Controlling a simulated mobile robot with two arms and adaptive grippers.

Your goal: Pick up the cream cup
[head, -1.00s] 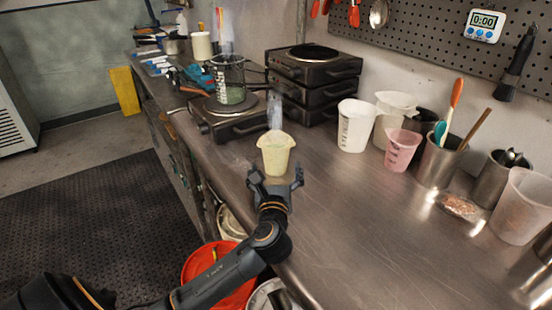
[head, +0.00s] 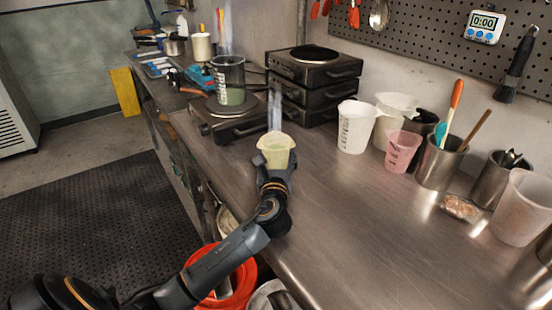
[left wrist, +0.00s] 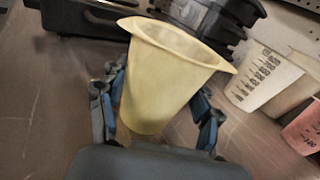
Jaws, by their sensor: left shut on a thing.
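The cream cup (head: 276,146) is a pale yellow, tapered cup with a flared rim and a spout. It stands near the front edge of the steel counter in the head view, short of the hot plate. In the left wrist view the cup (left wrist: 165,80) fills the middle, looking tilted in the picture. My left gripper (head: 275,172) is shut on the cup, with one finger on each side of its body. The fingers also show in the left wrist view (left wrist: 158,112). Whether the cup's base touches the counter is hidden by the gripper. My right gripper is not in view.
A hot plate (head: 228,124) with a glass beaker (head: 230,82) stands beyond the cup. Stacked burners (head: 315,75) are behind. A white measuring cup (head: 356,128) and a pink cup (head: 402,151) stand to the right. An orange bucket (head: 240,284) sits below.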

